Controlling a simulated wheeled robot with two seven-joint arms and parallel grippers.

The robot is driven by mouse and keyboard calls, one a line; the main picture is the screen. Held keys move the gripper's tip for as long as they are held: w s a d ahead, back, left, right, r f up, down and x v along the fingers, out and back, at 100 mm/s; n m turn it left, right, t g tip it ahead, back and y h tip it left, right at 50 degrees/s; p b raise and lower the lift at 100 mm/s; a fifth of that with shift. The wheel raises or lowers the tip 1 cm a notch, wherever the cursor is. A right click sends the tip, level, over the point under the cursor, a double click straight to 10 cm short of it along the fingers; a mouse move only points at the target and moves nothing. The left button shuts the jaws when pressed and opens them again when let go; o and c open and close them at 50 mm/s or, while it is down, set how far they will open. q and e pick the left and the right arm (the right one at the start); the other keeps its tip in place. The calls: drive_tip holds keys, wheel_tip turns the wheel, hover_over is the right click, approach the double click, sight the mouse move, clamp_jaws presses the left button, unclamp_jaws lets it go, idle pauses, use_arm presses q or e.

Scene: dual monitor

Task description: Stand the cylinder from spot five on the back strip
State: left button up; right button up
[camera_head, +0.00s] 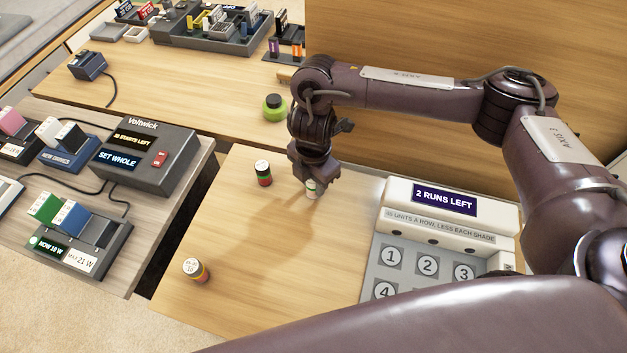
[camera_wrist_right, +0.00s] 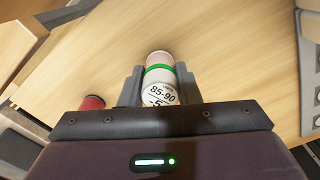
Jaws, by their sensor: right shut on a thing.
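My right gripper (camera_head: 311,178) is shut on a white cylinder (camera_head: 312,189) with a green band. In the right wrist view the cylinder (camera_wrist_right: 161,80) sits between the two fingers, and its label reads "85-90" with a partly hidden line below. It is over the wooden table, left of the numbered grey pad (camera_head: 369,268); I cannot tell whether its base touches the wood. Spots 1 to 4 show at least in part on the pad. Spot five is hidden behind my arm. I cannot make out a back strip with certainty. My left gripper is not in view.
A white unit (camera_head: 448,222) reads "2 RUNS LEFT". A green jar (camera_head: 274,108) stands behind. A Voltwick box (camera_head: 150,155) is at left. The table's front middle is clear.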

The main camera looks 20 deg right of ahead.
drive_tip(key=shift+f, duration=0.15)
drive_tip(key=o, duration=1)
drive_tip(key=shift+c, duration=0.2)
wheel_tip(320, 180, up, 11)
drive_tip(key=p, duration=0.2)
drive_tip(key=shift+p, duration=0.3)
drive_tip(key=shift+r, duration=0.7)
